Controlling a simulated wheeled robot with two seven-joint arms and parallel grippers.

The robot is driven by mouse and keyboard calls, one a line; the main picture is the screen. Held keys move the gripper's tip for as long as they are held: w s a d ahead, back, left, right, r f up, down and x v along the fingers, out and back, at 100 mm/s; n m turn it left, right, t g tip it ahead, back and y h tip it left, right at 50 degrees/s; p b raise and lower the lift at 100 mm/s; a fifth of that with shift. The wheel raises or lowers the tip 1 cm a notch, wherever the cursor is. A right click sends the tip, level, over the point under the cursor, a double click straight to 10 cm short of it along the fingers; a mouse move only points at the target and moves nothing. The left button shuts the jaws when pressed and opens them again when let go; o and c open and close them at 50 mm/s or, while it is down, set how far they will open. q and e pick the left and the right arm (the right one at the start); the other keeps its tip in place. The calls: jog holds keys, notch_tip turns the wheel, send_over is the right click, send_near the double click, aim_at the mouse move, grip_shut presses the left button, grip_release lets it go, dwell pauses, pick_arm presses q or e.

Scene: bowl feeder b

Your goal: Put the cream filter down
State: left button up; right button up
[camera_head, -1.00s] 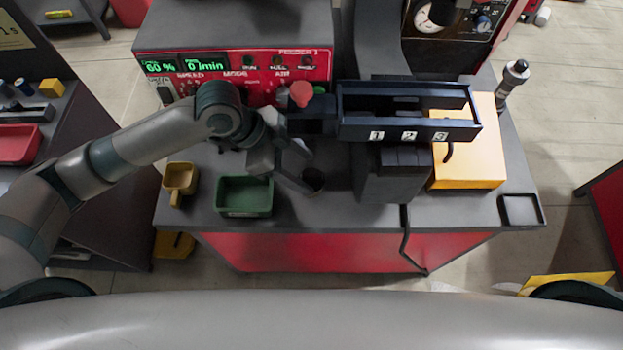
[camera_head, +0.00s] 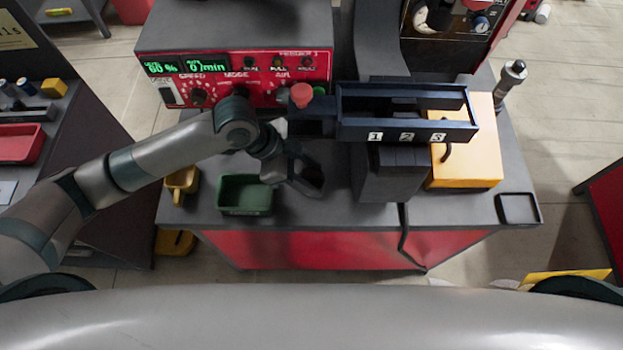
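I cannot make out a cream filter in the head view. My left gripper (camera_head: 308,177) is low over the grey bench top (camera_head: 335,205), right of the green tray (camera_head: 245,196) and left of the dark stand under the numbered rack. Its dark fingers point right and toward the front. The space between the fingertips is dark, so I cannot tell whether they hold anything. The spot on the bench beneath them is hidden. My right gripper is out of view.
A red feeder panel (camera_head: 215,92) stands behind the arm. A dark rack numbered 1 to 3 (camera_head: 408,134) overhangs the bench beside the gripper. A yellow box (camera_head: 475,165), a yellow scoop (camera_head: 181,181) and a small black tray (camera_head: 519,208) are also on the bench.

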aim_at(319, 177)
pick_arm(q)
jog(key=shift+r, duration=0.2)
jog(key=shift+c, duration=0.5)
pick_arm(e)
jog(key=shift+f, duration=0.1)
